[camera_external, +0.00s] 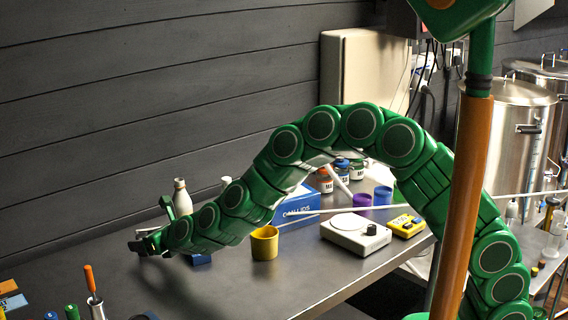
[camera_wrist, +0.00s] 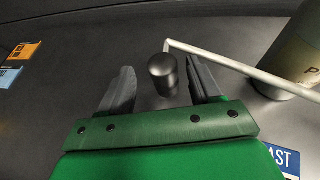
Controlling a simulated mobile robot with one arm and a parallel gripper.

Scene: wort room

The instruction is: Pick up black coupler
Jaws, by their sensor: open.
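A short dark cylinder, which looks like the black coupler (camera_wrist: 162,74), stands upright on the grey table in the wrist view. It shows between the two dark fingers of my gripper (camera_wrist: 160,68), nearer the right one, with a gap visible on its left. The fingers are apart and I see no grip on it. In the external view my gripper (camera_external: 145,245) is low over the table's left part, and I cannot make out the coupler there.
In the wrist view a thin white rod (camera_wrist: 240,68) passes beside the cylinder's top toward a beige container (camera_wrist: 298,55). A blue label (camera_wrist: 285,158) is lower right; orange and blue cards (camera_wrist: 22,50) lie left. Externally, a pale bottle (camera_external: 182,200) and yellow cup (camera_external: 264,244) stand nearby.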

